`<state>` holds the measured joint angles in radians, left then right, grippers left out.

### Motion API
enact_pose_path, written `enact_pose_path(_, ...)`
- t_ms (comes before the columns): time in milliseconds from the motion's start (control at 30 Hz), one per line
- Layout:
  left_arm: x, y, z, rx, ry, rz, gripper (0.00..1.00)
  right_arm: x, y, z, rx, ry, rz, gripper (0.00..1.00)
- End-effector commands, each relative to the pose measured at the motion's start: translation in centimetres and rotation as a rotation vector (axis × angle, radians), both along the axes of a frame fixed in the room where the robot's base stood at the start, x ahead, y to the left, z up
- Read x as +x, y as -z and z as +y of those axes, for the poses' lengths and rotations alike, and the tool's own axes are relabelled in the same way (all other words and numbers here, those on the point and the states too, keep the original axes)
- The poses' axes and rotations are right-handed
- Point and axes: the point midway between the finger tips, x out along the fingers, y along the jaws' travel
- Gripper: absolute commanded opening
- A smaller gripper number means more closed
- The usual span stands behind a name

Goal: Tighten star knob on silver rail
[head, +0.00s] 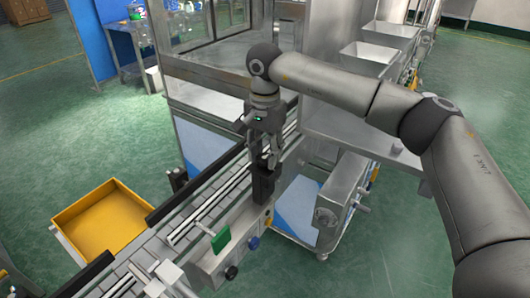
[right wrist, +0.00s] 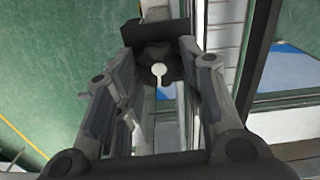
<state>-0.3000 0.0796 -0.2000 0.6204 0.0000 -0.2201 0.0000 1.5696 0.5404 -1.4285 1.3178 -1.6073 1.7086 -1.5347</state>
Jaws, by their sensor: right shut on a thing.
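The star knob (right wrist: 172,71) is dark and lobed, with a pale round centre, in the right wrist view. It sits against a black bracket, which shows in the head view (head: 263,188) beside the conveyor. My right gripper (head: 265,163) points down over this bracket. Its fingers flank the knob in the right wrist view and are shut on it. The knob itself is hidden by the gripper in the head view. Silver rails (head: 206,208) run diagonally along the conveyor. My left gripper is not in view.
A yellow tray (head: 75,210) stands left of the conveyor. A steel-framed machine (head: 215,75) stands behind.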

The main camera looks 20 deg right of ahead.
Motion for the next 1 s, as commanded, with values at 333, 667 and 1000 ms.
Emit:
enact_pose_path(333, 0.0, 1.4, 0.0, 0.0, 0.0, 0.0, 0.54, -0.1, 0.1, -0.1, 0.001, 0.302, -0.002, 0.13)
enact_pose_path(667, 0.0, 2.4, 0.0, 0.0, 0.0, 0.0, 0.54, -0.2, 0.1, -0.1, 0.001, 0.615, -0.002, 0.13)
enact_pose_path(1000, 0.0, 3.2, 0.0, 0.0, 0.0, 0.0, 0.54, -0.3, 0.0, -0.1, 0.001, 0.937, -0.003, 0.13)
